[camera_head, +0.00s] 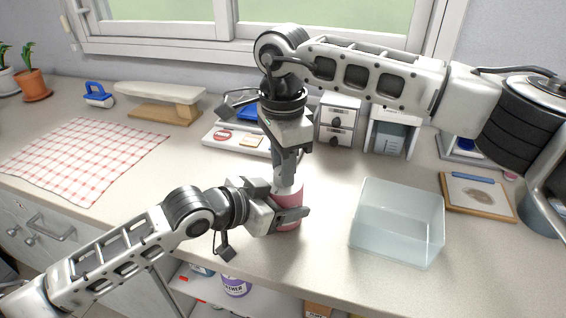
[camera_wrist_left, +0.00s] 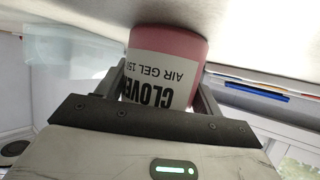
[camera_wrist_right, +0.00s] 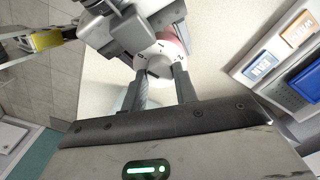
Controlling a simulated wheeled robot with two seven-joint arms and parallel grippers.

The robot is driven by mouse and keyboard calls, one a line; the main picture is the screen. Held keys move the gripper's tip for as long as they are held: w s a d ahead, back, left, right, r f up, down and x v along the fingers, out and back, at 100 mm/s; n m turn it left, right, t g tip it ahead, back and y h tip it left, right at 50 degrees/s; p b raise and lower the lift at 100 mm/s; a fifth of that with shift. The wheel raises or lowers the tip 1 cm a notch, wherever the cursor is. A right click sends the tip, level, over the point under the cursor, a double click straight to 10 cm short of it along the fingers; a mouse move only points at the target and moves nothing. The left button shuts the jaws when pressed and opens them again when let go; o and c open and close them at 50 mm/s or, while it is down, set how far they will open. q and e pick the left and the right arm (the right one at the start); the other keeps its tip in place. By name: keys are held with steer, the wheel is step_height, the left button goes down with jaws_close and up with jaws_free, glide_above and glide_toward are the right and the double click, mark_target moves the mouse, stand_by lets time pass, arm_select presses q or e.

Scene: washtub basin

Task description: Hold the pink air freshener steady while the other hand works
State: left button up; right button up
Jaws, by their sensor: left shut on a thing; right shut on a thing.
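The pink air freshener (camera_head: 289,196) stands upright on the counter near its front edge. Its label reads "AIR GEL" in the left wrist view (camera_wrist_left: 168,62). My left gripper (camera_head: 284,215) is shut around its pink body from the side. The right wrist view shows that white top (camera_wrist_right: 157,68) between the fingers, with the pink side just beyond. Parts of the body are hidden behind my fingers.
A clear basin (camera_head: 397,222) stands to the right. Behind are a white tray (camera_head: 237,139), small drawers (camera_head: 339,122) and an ironing board (camera_head: 160,93). A checked cloth (camera_head: 85,155) lies at left. Below the counter, an open shelf (camera_head: 205,293) holds a purple-labelled tub (camera_head: 236,286).

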steer(key=o, duration=1)
steer(key=shift+r, duration=0.1)
step_height(320, 180, up, 12)
steer(key=shift+f, duration=0.1)
arm_select(q)
steer(key=o, duration=1.2)
